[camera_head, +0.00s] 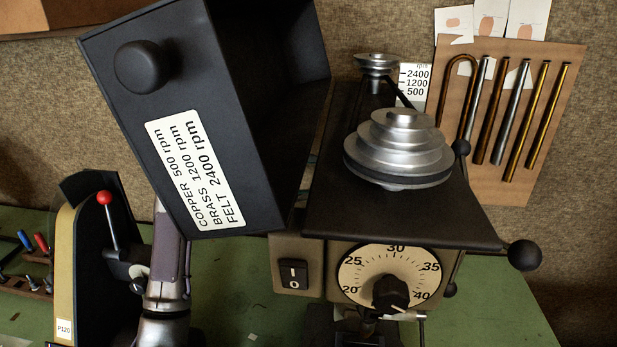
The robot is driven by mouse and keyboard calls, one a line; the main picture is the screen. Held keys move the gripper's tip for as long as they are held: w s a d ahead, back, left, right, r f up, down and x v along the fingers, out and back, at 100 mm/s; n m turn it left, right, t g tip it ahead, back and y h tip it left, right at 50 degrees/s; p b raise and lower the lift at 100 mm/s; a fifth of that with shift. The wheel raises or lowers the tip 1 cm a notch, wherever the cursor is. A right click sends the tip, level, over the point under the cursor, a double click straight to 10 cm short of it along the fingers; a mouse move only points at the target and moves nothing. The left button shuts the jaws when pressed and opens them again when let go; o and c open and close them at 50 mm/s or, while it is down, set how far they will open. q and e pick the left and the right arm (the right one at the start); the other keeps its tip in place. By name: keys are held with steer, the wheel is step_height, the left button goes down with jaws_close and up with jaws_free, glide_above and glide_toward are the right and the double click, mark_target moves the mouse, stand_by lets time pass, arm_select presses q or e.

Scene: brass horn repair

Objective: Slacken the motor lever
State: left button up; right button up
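The drill-press head (400,215) has its belt cover (150,140) swung open at the left. A stepped silver pulley (398,150) stands on the head, and a smaller pulley (377,65) is behind it, with a black belt between them. A large black ball knob (524,255) sticks out at the right of the head. I cannot tell which one belongs to the motor lever. One arm of mine rises at the lower left and passes behind the cover. Neither gripper shows.
A numbered dial (391,277) and a rocker switch (293,276) are on the front. A belt sander (78,270) with a red-knobbed lever (106,210) stands at the left. A tube board (500,180) hangs behind. Green bench (500,315) is clear at the lower right.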

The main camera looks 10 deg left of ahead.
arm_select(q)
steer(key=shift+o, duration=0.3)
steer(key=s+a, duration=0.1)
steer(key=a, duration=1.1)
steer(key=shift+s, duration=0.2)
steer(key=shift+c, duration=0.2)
